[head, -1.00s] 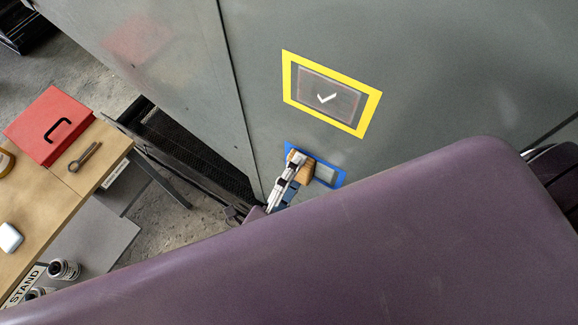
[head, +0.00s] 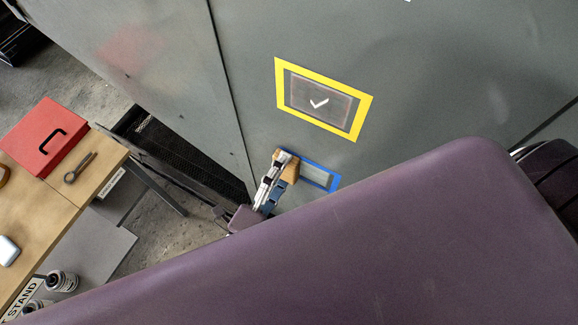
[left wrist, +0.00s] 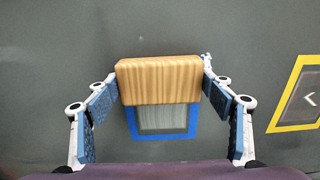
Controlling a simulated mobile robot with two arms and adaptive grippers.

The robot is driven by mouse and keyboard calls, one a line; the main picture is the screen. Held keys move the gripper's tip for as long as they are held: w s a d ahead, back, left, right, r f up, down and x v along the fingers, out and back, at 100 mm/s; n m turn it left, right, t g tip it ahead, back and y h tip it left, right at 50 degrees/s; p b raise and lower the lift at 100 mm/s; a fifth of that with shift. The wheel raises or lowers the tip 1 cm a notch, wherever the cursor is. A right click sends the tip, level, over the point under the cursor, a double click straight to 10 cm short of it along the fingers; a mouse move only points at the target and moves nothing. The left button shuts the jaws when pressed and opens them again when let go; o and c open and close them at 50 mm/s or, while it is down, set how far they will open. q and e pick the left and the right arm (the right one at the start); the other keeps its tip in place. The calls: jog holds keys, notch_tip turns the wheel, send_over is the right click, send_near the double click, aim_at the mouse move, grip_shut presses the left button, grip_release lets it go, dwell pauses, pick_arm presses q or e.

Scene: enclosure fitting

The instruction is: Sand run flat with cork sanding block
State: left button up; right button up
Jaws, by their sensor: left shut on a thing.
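The cork sanding block (head: 290,170) is a tan, wood-like block, also seen broad side on in the left wrist view (left wrist: 160,80). My left gripper (head: 281,166) is shut on it, with one finger at each end in the left wrist view (left wrist: 160,84). The block lies at or against the grey panel, over the left end of a blue-taped frame (head: 333,186). Inside the tape a pale grey patch (head: 315,176), apparently the run flat, shows beside the block. The block hides the rest. I cannot tell how firmly it touches. My right gripper is out of view.
A yellow-taped frame (head: 281,84) with a check mark is higher on the grey enclosure panel (head: 440,60). A bench (head: 60,215) at left holds a red box (head: 43,138) and a cotter-pin-like tool (head: 79,168). Cans stand below. My purple body fills the foreground.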

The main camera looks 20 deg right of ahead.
pick_arm(q)
jog(key=shift+r, duration=0.15)
jog(key=shift+v, duration=2.8)
jog(key=v, duration=0.3)
jog(key=shift+b, duration=0.3)
